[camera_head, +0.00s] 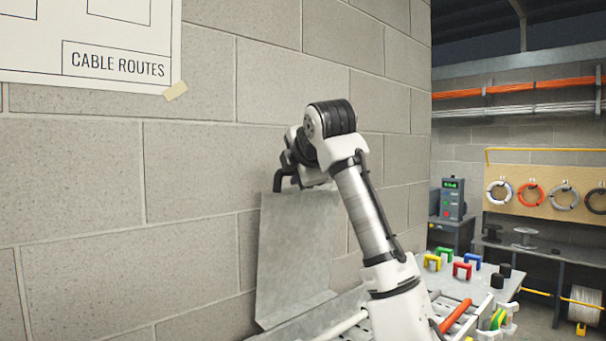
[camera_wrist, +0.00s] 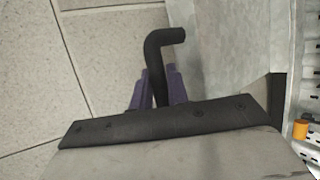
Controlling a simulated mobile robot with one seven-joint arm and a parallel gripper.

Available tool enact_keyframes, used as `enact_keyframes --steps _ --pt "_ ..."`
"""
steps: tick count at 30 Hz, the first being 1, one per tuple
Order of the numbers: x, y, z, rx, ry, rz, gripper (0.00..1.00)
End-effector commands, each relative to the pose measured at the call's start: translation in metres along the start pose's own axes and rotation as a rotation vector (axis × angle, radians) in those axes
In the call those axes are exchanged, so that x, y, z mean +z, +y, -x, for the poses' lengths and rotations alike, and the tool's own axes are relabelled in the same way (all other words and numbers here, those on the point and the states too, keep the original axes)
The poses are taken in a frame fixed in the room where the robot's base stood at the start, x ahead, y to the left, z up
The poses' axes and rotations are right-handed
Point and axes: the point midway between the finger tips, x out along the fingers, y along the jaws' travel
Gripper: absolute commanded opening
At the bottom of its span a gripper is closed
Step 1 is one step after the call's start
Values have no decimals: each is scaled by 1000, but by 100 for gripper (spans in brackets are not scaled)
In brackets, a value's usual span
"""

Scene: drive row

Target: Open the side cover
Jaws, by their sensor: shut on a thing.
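The side cover (camera_head: 297,250) is a grey metal sheet standing nearly upright close to the block wall in the head view. Its lower edge meets a grey ledge beside the tray. A black bent handle (camera_head: 284,181) shows at its top left. In the wrist view, the handle (camera_wrist: 158,48) rises between the purple fingers of my gripper (camera_wrist: 158,88), which is shut on it. Part of the cover's bare metal (camera_wrist: 235,50) shows to the right of the handle. My arm hides the fingers in the head view.
The block wall (camera_head: 190,190) is close on the left, with a "CABLE ROUTES" poster (camera_head: 110,45). At the lower right is a table with several coloured clips (camera_head: 462,270) and an orange-red rod (camera_head: 456,316). A pegboard with cable coils (camera_head: 530,194) stands farther back.

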Motion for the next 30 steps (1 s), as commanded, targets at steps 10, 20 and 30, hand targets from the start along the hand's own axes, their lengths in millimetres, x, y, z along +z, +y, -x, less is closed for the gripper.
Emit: enact_keyframes --steps 10,20,30 --pt "-2 -2 -5 -14 4 3 0" --pt "-2 -2 -4 -14 4 2 38" --pt "-2 -3 2 -14 4 1 38"
